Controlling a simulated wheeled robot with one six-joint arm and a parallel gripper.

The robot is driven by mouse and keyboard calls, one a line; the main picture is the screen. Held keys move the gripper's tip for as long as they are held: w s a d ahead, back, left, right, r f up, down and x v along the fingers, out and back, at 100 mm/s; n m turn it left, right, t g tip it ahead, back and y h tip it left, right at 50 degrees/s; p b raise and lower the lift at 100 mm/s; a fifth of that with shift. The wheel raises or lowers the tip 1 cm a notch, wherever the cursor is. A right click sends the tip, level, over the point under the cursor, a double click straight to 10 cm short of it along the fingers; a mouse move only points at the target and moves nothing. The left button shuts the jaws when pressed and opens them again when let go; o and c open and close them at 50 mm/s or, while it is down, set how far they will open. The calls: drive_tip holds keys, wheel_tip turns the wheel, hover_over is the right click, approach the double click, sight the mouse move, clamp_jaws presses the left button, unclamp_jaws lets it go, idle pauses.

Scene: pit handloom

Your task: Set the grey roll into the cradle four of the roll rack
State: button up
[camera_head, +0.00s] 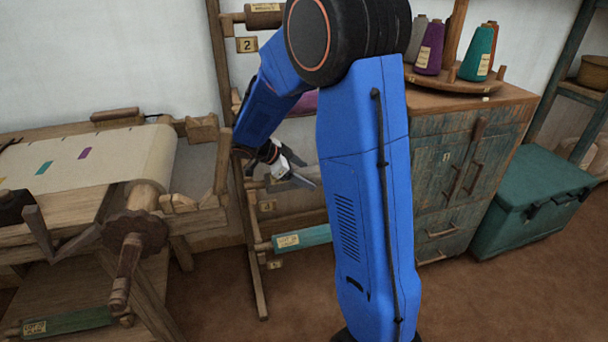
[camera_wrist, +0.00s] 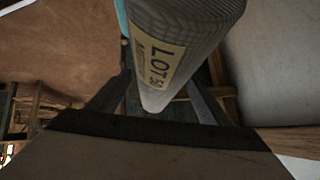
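The grey roll (camera_wrist: 190,30) shows large in the wrist view, a finely ribbed cylinder with a tan "LOT" label and a pale lower end. The fingers of my gripper (camera_wrist: 160,88) lie on either side of its lower part and appear closed on it; the roll hides part of the fingertips. In the head view my gripper (camera_head: 302,178) is beside the wooden roll rack (camera_head: 233,165), at a height between a purple roll (camera_head: 304,104) and a teal roll (camera_head: 302,238). My arm hides much of the rack. The lower cradle tags (camera_head: 267,205) are too small to read.
A loom (camera_head: 100,165) with cream cloth stands at the left. A cabinet (camera_head: 465,150) bearing thread cones (camera_head: 430,48) and a green chest (camera_head: 530,200) stand at the right. A labelled roll (camera_head: 264,15) lies above the "2" tag (camera_head: 246,45). Brown floor is clear in front.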

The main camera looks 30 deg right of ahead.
drive_tip(key=v, duration=0.7)
drive_tip(key=shift+a+r, duration=0.15)
drive_tip(key=shift+r, duration=0.05)
drive_tip(key=shift+s+a+r, duration=0.1)
drive_tip(key=shift+s+r, duration=0.1)
drive_tip(key=shift+s, duration=0.15)
drive_tip(key=s+a+r+n+t+y, duration=0.1)
drive_tip(key=s+a+n+t+y, duration=0.1)
drive_tip(key=s+n, duration=0.5)
drive_tip(key=s+a+r+n+t+y, duration=0.1)
drive_tip(key=s+a+n+y, duration=0.3)
drive_tip(key=s, duration=0.9)
drive_tip(key=s+a+r+n+t+y, duration=0.2)
drive_tip(key=s+a+r+n+y, duration=0.1)
drive_tip(key=s+n, duration=0.7)
drive_tip(key=shift+a+n+t, duration=0.3)
drive_tip(key=shift+a+n, duration=0.3)
drive_tip(key=shift+a, duration=0.05)
drive_tip(key=shift+c, duration=0.6)
